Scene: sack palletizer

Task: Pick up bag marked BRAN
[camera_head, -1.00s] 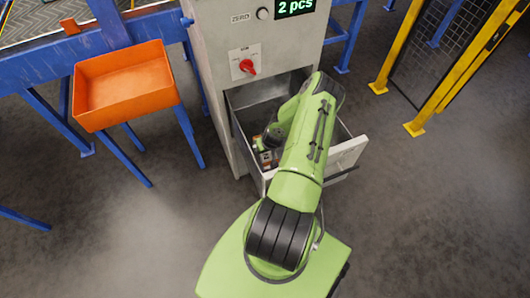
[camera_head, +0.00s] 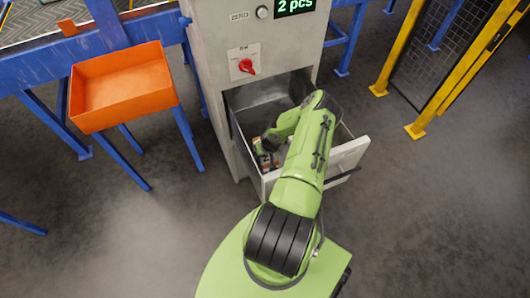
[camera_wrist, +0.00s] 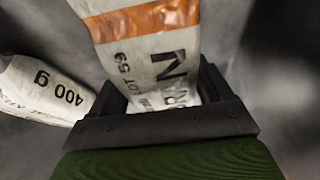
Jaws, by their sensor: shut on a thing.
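A white bag with an orange band (camera_wrist: 150,30) stands between the fingers of my gripper (camera_wrist: 168,98) in the wrist view. My gripper is shut on it. Its print shows "LOT 59" and a large "N"; the rest of the name is hidden, so I cannot read BRAN in full.
The drawer juts from a grey cabinet (camera_head: 222,70) with a red knob (camera_head: 246,67) and a display reading "2 pcs" (camera_head: 295,6). An orange bin (camera_head: 122,88) stands to the left on blue legs. A yellow-framed mesh guard (camera_head: 440,90) stands at the right.

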